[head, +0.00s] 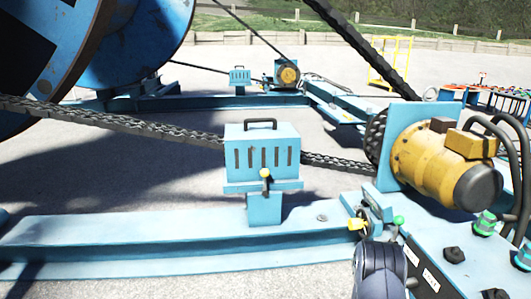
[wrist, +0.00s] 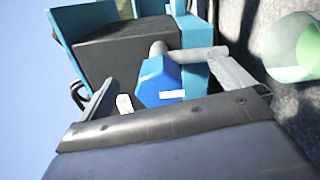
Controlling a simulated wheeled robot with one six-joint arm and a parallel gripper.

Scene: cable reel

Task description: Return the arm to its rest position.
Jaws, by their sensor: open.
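My arm (head: 382,270) shows at the bottom of the head view, dark and rounded, in front of the blue base of the cable reel machine. My gripper (wrist: 165,68) shows in the wrist view with its two grey fingers spread apart. A blue block with a white label (wrist: 160,82) shows between the fingers, with a grey rod above it. I cannot tell how far it is from them, but the fingers are not closed on it. In the head view the fingers cannot be made out clearly.
A yellow motor (head: 435,168) stands close to the right of my arm. A blue beam (head: 180,240) crosses the front. Green-capped fittings (head: 484,222) and hoses are at right.

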